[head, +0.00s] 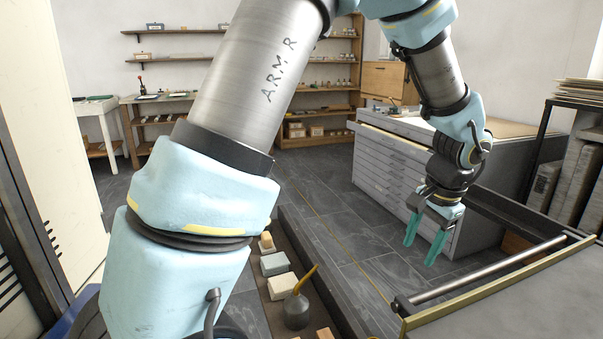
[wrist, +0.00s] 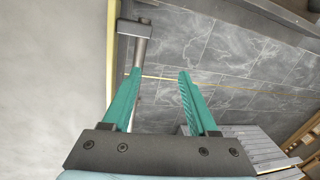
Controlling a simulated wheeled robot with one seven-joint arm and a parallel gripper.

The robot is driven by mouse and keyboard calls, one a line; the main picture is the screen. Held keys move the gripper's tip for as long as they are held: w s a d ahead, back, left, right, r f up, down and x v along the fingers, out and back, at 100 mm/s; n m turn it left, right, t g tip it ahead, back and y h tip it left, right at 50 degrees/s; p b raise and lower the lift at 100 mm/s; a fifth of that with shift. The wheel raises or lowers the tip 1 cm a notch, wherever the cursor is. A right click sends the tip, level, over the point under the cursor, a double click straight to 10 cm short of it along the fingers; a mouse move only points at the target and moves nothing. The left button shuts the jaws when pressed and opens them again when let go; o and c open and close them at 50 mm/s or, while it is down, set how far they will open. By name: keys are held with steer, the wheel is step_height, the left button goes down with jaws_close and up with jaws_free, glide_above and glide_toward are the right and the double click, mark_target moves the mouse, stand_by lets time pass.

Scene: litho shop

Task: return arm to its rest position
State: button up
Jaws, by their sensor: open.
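My gripper (head: 424,238) hangs at the right of the head view, with its two teal fingers pointing down and apart. It is open, and nothing shows between the fingers. In the wrist view the gripper (wrist: 157,75) is also open and empty, with grey floor tiles beyond it. My arm rises from the lower left of the head view, bends at the top and comes down on the right. The gripper is in the air, left of the press bed's metal rail (head: 500,270) and in front of a grey flat-file cabinet (head: 400,170).
The press bed (head: 530,305) fills the lower right. A narrow shelf (head: 262,300) with several blocks and a dark pot (head: 297,311) stands beside my arm. Wooden shelves (head: 318,100) line the back wall. Open floor (head: 325,205) lies in the middle.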

steer(key=w+a+r+n+p, duration=0.1)
steer(key=w+a+r+n, duration=0.15)
steer(key=a, duration=0.65)
steer(key=w+a+r+n+p, duration=0.1)
steer(key=w+a+r+n, duration=0.15)
steer(key=a, duration=0.65)
steer(key=s+a+r+n+p, duration=0.1)
steer(key=a+n, duration=0.6)
steer(key=a, duration=0.9)
steer(key=shift+s+r+h+p, duration=0.2)
steer(key=shift+s+h+p, duration=0.2)
steer(key=shift+s+p, duration=0.55)
steer(key=shift+s, duration=0.2)
steer(key=shift+c, duration=0.3)
